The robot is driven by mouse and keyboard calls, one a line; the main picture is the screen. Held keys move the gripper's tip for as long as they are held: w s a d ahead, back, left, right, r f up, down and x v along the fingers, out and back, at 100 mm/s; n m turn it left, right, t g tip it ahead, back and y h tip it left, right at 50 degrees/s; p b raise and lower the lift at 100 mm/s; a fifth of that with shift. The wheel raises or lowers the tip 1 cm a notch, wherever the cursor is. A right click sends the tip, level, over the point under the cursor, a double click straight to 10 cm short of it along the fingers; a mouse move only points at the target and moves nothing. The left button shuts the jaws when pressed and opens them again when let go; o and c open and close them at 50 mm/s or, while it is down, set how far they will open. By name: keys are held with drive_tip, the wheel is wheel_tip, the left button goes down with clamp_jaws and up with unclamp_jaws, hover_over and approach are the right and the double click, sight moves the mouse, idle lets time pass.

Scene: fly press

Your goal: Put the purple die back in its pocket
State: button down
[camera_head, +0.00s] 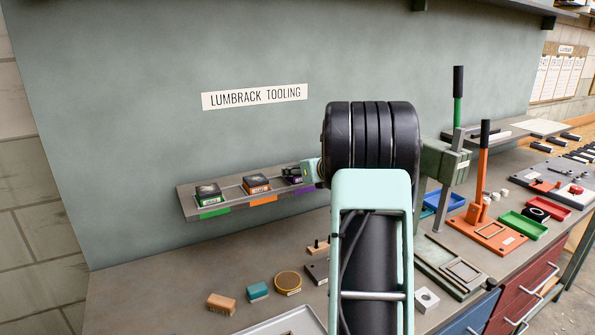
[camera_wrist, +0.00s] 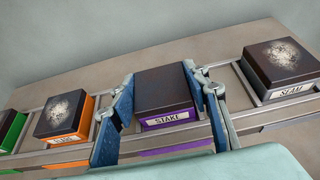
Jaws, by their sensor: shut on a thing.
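The purple die (camera_wrist: 170,95) has a dark, plain top and a purple front with a white label that seems to read STAKE. My gripper (camera_wrist: 163,108) is shut on it, one blue finger at each side. The die is at the purple-marked place (camera_wrist: 180,152) of the rack, between the rails, roughly level with its neighbours. I cannot tell whether its underside rests on the pocket floor. In the head view my gripper (camera_head: 297,173) is at the right part of the rack (camera_head: 232,208), and my arm hides much of that end.
The orange die (camera_wrist: 65,117) sits left of the purple one, and the green die (camera_wrist: 8,132) farther left. Another dark die (camera_wrist: 280,67) sits close on the right.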

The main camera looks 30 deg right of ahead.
drive_tip(key=shift+r, duration=0.2)
drive_tip(key=c, duration=1)
unclamp_jaws()
drive_tip(key=shift+f, duration=0.3)
drive_tip(key=v, duration=1.2)
drive_tip(key=shift+r, duration=0.15)
